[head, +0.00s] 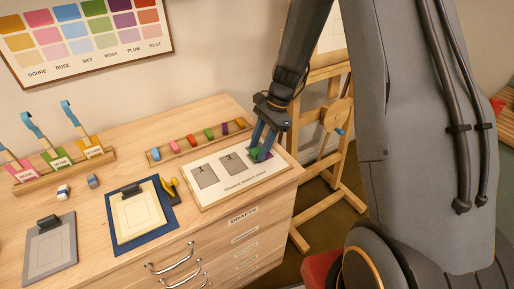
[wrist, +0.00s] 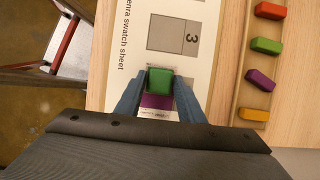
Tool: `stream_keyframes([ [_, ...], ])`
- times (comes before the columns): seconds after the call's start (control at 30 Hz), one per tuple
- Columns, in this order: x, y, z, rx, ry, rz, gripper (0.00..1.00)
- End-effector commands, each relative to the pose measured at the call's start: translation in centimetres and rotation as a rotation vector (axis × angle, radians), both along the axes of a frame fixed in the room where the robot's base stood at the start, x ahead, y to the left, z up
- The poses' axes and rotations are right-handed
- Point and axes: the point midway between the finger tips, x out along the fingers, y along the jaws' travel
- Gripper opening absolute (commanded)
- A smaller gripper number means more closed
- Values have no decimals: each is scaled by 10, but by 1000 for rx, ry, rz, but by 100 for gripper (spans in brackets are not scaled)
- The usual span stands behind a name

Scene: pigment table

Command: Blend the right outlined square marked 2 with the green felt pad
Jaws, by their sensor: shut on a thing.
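My gripper (wrist: 160,85) is shut on the green felt pad (wrist: 159,79), which shows between the two blue fingers in the wrist view. In the head view my gripper (head: 262,148) is over the right end of the white swatch sheet (head: 238,188), with a little of the green pad (head: 255,153) showing. A purple patch (wrist: 155,101) lies beside the pad in the right square's place; the pad covers part of it. The mark 2 cannot be read. I cannot tell whether the pad presses on the sheet. The squares marked 1 (head: 205,177) and 3 (head: 234,163) are grey.
A wooden rack (head: 190,146) of coloured sticks stands just behind the sheet. Left are a blue board with a cream clipboard (head: 138,216), a grey clipboard (head: 50,243) and a brush rack (head: 62,173). An easel (head: 325,150) stands past the table's right edge.

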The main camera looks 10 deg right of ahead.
Motion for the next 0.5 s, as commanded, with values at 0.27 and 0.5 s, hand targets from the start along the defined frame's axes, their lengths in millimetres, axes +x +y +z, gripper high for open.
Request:
stream_keyframes([
  [0.27, 4, -17, -3, -2, 1, -1, 17],
  [0.5, 6, -23, -4, -3, 1, -1, 17],
])
